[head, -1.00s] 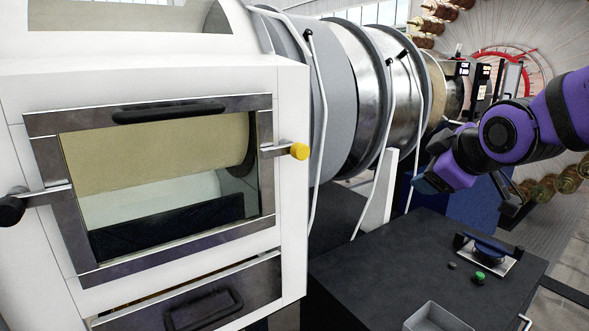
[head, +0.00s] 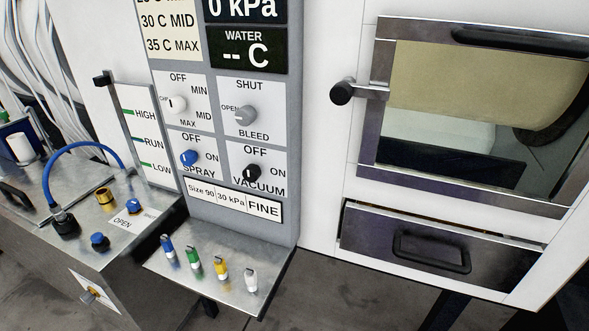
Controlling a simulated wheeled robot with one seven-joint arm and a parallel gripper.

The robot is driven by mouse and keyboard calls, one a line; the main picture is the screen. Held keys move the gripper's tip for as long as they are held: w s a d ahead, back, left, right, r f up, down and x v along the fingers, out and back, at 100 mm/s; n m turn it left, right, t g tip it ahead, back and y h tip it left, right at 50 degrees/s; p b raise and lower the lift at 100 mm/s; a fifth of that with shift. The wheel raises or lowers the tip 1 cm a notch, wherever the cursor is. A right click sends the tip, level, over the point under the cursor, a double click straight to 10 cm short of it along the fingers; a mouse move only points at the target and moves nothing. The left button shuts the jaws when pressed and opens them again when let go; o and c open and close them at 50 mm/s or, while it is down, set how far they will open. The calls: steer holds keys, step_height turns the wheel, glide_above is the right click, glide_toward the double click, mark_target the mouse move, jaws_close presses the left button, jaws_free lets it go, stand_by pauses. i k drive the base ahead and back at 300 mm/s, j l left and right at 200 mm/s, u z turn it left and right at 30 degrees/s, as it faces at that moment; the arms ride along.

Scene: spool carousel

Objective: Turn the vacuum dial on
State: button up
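The vacuum dial (head: 251,173) is a small black knob at the lower right of the grey control panel (head: 170,50). OFF is printed above it, ON to its right and VACUUM below it. Which mark its pointer faces is too small to tell. A blue spray dial (head: 189,158) sits to its left and a grey shut/bleed dial (head: 247,115) above it. The pressure display (head: 243,10) reads 0 kPa. My gripper is not in view now.
Below the panel, a metal shelf (head: 215,270) holds blue, green, yellow and white pegs. A metal bench (head: 80,215) with a blue hose (head: 85,150) stands at left. A windowed white cabinet (head: 325,150) with a drawer (head: 440,250) stands at right.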

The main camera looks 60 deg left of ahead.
mark_target(252, 172)
steer(key=u, duration=2.3)
